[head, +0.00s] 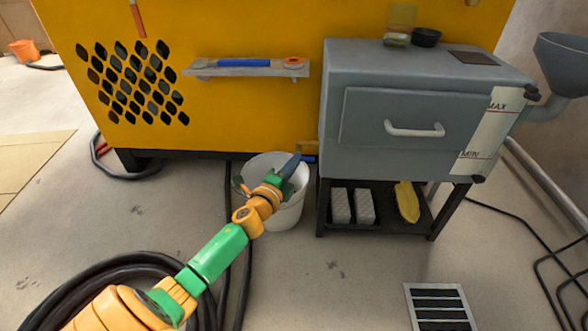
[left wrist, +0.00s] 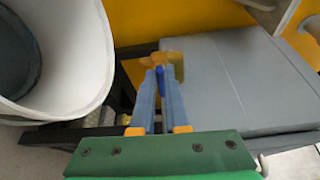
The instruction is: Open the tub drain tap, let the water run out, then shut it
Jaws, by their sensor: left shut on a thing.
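The tub is the grey tank (head: 365,150) on a black stand, with a white handle and a MAX/MIN gauge strip (head: 484,135). The drain tap has a brass body (left wrist: 174,60) and a blue lever (left wrist: 160,80); in the head view its blue part (head: 309,159) shows at the tank's lower left. My left gripper (head: 296,160) is shut on the blue lever, its fingers (left wrist: 160,76) on either side of it. A white bucket (head: 289,215) stands below the tap, partly behind my arm; its inside (left wrist: 15,60) looks dark grey. I cannot see water running. My right gripper is not in view.
A yellow machine (head: 240,110) stands behind, with a shelf (head: 248,69) on it. Blocks (head: 352,206) and a yellow cloth (head: 407,201) lie on the stand's lower shelf. Black hoses (head: 130,268) coil at front left. A floor grate (head: 440,307) lies front right.

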